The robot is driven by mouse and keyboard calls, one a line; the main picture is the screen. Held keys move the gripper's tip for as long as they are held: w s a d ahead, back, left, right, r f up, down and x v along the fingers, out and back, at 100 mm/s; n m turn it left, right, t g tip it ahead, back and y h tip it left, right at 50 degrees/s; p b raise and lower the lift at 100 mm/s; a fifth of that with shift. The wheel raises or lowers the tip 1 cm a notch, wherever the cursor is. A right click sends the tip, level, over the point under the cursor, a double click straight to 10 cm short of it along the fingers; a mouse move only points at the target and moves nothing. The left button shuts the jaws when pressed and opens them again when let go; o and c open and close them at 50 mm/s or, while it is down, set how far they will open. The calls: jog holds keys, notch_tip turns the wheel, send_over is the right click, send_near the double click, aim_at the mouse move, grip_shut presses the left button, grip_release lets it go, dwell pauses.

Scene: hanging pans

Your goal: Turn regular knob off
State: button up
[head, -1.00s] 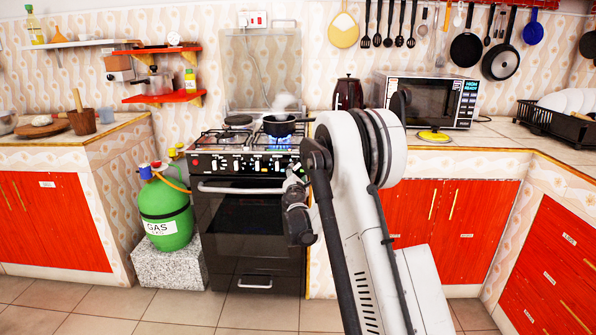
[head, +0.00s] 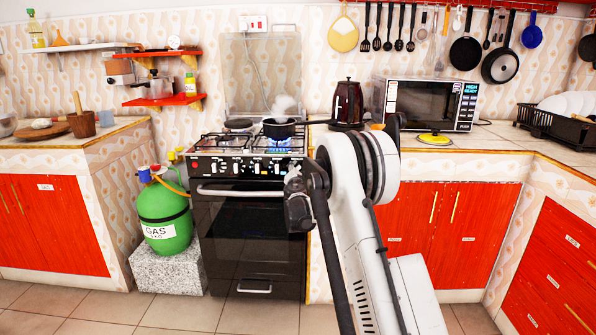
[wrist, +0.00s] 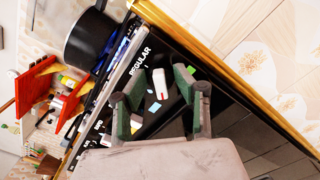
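The regular knob (wrist: 159,83) is white with a red mark and sits on the stove's black front panel, beside the printed word REGULAR (wrist: 140,62) in the wrist view. My gripper (wrist: 154,92) is open, with its two green-and-grey fingers apart, one on each side of the knob. I see gaps between the knob and both fingers; the exact depth is hard to tell. In the head view my gripper (head: 293,174) is small, in front of the right end of the stove's knob panel (head: 235,167), and hides the knobs there.
A black pan (head: 280,129) stands on the stove, with blue flame beneath it and steam above. A green gas cylinder (head: 165,215) stands left of the stove. The counter with the microwave (head: 430,103) is to the right.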

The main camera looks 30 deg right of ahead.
jog(key=c, duration=0.5)
jog(key=shift+m, duration=0.3)
jog(key=m+p, duration=0.1)
jog(key=m, duration=1.6)
jog(key=f+m+p, duration=0.1)
jog(key=m, duration=0.8)
jog(key=shift+w+a+f+p, duration=0.1)
jog(key=shift+a+p, duration=0.1)
jog(key=shift+p, duration=0.1)
jog(key=shift+m, duration=0.3)
jog(key=o, duration=1.1)
